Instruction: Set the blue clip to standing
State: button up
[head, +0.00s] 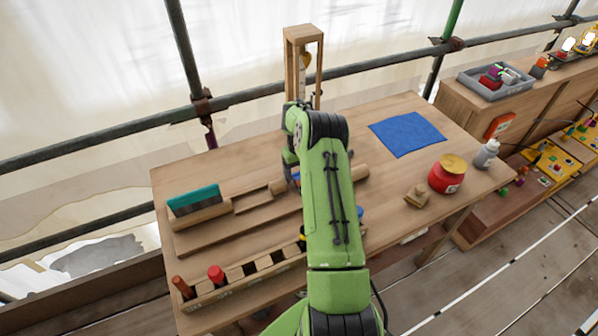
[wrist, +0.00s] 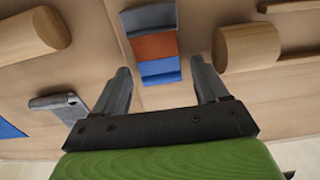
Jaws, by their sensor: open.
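In the wrist view, a row of grey, rust-orange and blue pieces lies between two wooden cylinders. The blue piece (wrist: 161,78), closest to me, looks like the blue clip, though I cannot be sure or tell its pose. My gripper (wrist: 160,66) is open and empty, with one finger on each side of the blue piece and a gap on both sides. I cannot tell the height between them. In the head view my green arm hides most of my gripper and this spot; a bit of blue also shows at the arm's right edge (head: 360,212).
A wooden cylinder stands out on each side, left (wrist: 30,36) and right (wrist: 246,48). A grey metal piece (wrist: 60,106) is left of my gripper.

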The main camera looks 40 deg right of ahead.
jog(key=c, duration=1.1)
jog(key=shift+o, duration=0.2)
